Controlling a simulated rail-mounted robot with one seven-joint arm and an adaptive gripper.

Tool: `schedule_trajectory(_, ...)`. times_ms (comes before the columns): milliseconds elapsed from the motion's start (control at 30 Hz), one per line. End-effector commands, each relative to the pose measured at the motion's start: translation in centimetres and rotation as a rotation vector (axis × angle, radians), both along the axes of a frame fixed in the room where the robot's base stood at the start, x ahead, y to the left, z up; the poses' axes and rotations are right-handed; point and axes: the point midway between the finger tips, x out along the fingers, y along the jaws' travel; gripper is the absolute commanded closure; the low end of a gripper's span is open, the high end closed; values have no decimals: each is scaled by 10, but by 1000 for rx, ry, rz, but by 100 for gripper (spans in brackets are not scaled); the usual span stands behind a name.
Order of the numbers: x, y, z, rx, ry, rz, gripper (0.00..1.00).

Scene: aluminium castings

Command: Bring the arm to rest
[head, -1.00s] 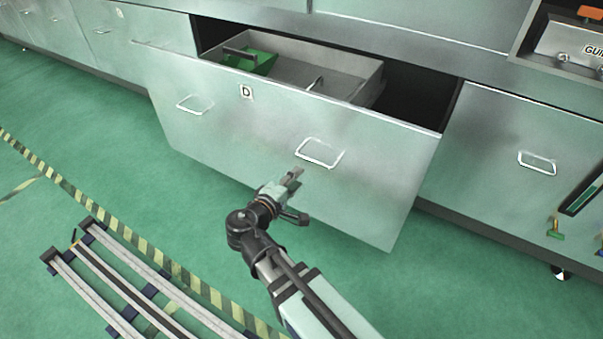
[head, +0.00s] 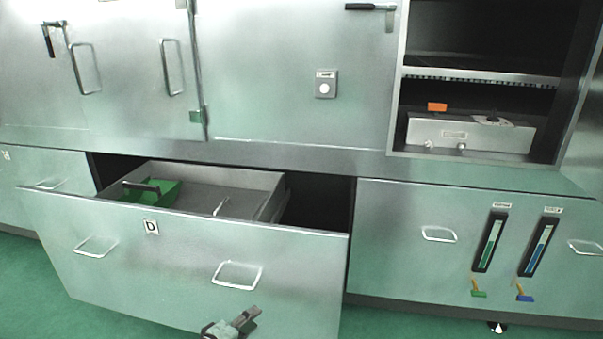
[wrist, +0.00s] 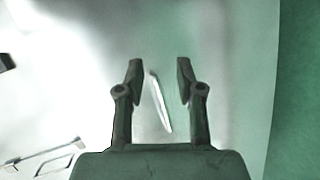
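My gripper (head: 246,318) shows at the bottom edge of the head view, in front of drawer D (head: 180,245) and just below its right handle (head: 237,275). In the wrist view my gripper (wrist: 158,82) has its two dark fingers apart with nothing held. The silver handle (wrist: 162,108) shows between and beyond the fingers, against the drawer front. Drawer D stands pulled open. Most of my arm is outside the head view.
Upper cabinet doors are shut. An open shelf (head: 480,75) at right holds a metal box (head: 470,136). Two level gauges (head: 490,242) (head: 538,247) sit on the right lower panel.

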Motion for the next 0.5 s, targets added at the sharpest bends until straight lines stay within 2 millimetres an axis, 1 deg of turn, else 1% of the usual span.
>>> schedule_trajectory(33, 5, -22, 1, 19, 7, -66, 63)
schedule_trajectory(233, 18, -104, 5, 84, 34, -324, 63)
schedule_trajectory(367, 22, -158, 8, 125, 44, -487, 63)
schedule_trajectory(400, 23, -174, 9, 137, 48, -535, 63)
schedule_trajectory(467, 22, -198, 10, 153, 51, -606, 63)
schedule_trajectory(500, 21, -214, 11, 165, 53, -655, 63)
